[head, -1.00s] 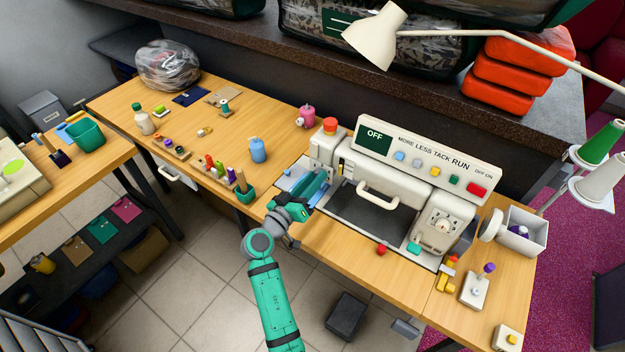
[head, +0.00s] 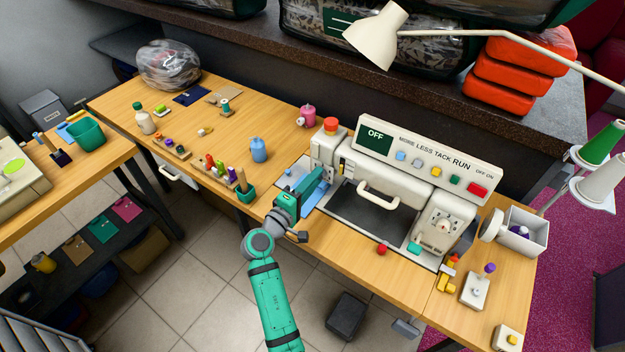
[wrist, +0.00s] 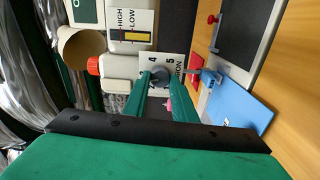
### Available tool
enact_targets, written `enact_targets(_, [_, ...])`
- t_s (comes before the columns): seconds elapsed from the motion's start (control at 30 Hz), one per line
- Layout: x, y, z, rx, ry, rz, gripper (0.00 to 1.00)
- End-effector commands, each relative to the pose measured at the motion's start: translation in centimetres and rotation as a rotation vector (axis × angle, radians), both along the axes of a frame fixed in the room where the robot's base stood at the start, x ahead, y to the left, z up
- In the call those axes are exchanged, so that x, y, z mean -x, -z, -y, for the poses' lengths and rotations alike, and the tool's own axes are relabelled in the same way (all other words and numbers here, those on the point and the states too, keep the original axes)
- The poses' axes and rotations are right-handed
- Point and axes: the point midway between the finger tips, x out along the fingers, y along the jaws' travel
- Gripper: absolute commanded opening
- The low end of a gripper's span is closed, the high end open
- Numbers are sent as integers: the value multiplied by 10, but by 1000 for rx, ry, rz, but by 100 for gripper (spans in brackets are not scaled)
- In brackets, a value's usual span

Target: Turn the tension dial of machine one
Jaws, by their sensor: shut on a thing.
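The cream sewing machine (head: 350,165) stands on the wooden table, with a dark OFF display. In the wrist view, a dark grey round knob (wrist: 161,75) sits on a white plate (wrist: 174,66) with numbers and lettering ending in "SION", which fits the tension dial. My gripper (wrist: 160,82) has its two green fingers shut on the knob, one on each side. In the head view my gripper (head: 322,178) is at the machine's left end. There it hides the dial, and the dial's exact setting is unclear.
A blue pad (wrist: 238,104) lies close to the fingers in the wrist view. A red-topped post (head: 330,126) stands just behind my gripper. A white handle (head: 377,198) juts out at the right.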

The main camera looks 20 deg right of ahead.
Motion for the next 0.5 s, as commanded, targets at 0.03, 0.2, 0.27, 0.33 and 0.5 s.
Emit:
enact_targets(0.03, [2, -2, 4, 29, 10, -30, 2])
enact_targets(0.2, [3, -3, 4, 129, 11, -157, 2])
enact_targets(0.27, [3, -3, 4, 164, 12, -202, 2])
enact_targets(0.33, [3, -3, 5, 204, 12, -254, 2])
enact_targets(0.5, [3, -3, 5, 298, 13, -374, 2])
